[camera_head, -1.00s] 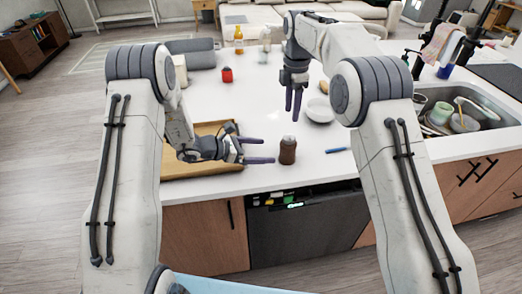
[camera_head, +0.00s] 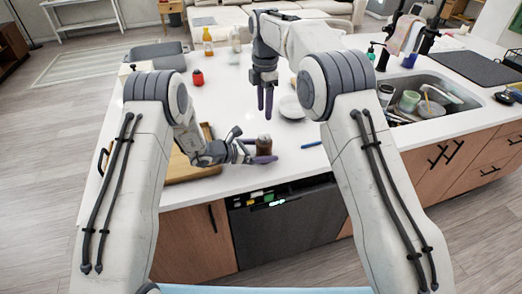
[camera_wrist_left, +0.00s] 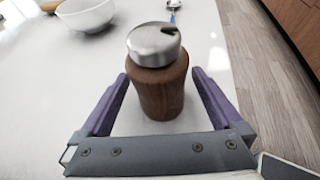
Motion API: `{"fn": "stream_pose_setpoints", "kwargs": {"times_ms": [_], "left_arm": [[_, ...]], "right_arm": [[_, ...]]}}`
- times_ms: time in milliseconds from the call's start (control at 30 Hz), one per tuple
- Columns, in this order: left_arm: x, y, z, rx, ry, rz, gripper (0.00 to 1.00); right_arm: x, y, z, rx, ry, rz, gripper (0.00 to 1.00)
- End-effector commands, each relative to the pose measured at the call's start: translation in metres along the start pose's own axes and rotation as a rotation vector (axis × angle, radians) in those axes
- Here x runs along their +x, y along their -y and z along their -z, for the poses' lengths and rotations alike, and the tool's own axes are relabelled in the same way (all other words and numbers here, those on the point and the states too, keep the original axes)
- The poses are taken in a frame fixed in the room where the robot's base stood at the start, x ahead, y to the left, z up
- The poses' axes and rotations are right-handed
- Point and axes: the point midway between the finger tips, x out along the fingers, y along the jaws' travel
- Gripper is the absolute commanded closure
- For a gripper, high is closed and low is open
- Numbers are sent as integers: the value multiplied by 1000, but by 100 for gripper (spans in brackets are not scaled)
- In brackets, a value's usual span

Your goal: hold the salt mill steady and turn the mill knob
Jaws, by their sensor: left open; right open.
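The salt mill (camera_head: 264,145) stands upright on the white counter near its front edge. In the left wrist view its brown wooden body (camera_wrist_left: 165,92) and its silver metal mill knob (camera_wrist_left: 154,42) on top show clearly. My left gripper (camera_head: 257,150) is open low over the counter, with its purple fingers on either side of the mill body; it also shows in the left wrist view (camera_wrist_left: 160,90). A gap shows on each side there. My right gripper (camera_head: 265,100) points down, open and empty, behind the mill and above the counter.
A wooden tray (camera_head: 188,172) lies to the left, under my left arm. A red jar (camera_head: 197,77) stands farther back. The sink (camera_head: 440,100) is at the right.

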Motion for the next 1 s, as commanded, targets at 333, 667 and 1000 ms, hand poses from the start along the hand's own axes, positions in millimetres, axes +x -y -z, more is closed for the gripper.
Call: {"fn": "stream_pose_setpoints", "kwargs": {"times_ms": [333,667,1000], "left_arm": [[-1,0,0,0,0,0,97],[-1,0,0,0,0,0,97],[-1,0,0,0,0,0,97]], "right_arm": [[0,0,0,0,0,0,50],[-16,-1,1,252,0,-2,19],[-4,0,2,398,0,5,19]]}}
